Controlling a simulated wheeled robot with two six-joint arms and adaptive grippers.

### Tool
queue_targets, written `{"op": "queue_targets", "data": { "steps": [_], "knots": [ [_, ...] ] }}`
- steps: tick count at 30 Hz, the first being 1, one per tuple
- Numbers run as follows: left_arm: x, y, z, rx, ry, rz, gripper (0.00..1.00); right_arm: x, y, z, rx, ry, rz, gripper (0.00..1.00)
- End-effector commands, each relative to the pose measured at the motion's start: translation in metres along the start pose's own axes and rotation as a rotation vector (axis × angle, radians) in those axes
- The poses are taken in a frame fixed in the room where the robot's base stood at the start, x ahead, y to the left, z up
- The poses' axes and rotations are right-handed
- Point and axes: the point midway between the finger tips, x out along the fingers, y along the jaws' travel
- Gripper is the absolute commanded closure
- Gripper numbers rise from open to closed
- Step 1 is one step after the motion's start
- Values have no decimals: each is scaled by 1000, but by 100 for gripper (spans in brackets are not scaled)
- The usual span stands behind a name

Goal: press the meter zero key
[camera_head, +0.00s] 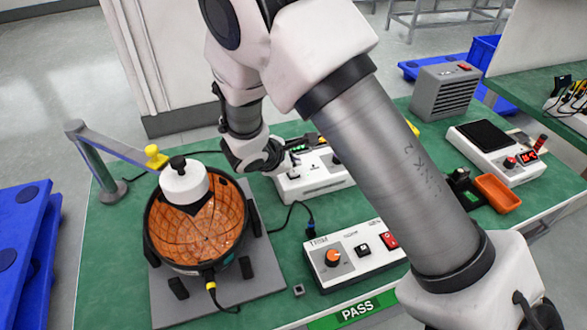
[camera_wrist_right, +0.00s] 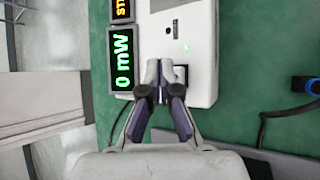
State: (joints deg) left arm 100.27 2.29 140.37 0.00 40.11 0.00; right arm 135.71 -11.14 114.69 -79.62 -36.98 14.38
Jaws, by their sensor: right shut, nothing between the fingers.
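The meter (camera_head: 322,186) is a white box on the green bench, behind the trim box and partly hidden by my right arm. In the right wrist view the meter (camera_wrist_right: 201,94) has a green display (camera_wrist_right: 123,58) reading "0 mW". A key (camera_wrist_right: 181,75) with a dark edge, seemingly the zero key, shows beside the fingertips and is partly covered by them. My right gripper (camera_head: 290,166) is shut and empty. In the right wrist view its fingertips (camera_wrist_right: 166,70) are over the meter face at the key; I cannot tell whether they touch it. My left gripper is not in view.
A dark bowl (camera_head: 163,262) with orange inner panels and a white capped piece (camera_head: 184,182) stands left of the meter. A yellow-knobbed arm (camera_head: 118,146) reaches over. The trim box (camera_head: 340,277) stands in front. An orange tray (camera_head: 497,193) and white instrument (camera_head: 501,163) are right.

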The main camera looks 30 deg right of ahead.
Motion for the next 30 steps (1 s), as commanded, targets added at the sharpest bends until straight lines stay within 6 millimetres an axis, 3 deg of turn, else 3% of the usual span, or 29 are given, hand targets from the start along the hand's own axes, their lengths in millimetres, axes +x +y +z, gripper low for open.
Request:
{"op": "queue_targets", "data": {
  "steps": [8,22,30],
  "knots": [
    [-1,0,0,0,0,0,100,-1,1,1,0,0,0,100],
    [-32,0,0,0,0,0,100,-33,24,24,0,0,1,100],
    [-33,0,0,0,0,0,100,-35,25,25,0,0,0,100]
  ]
}}
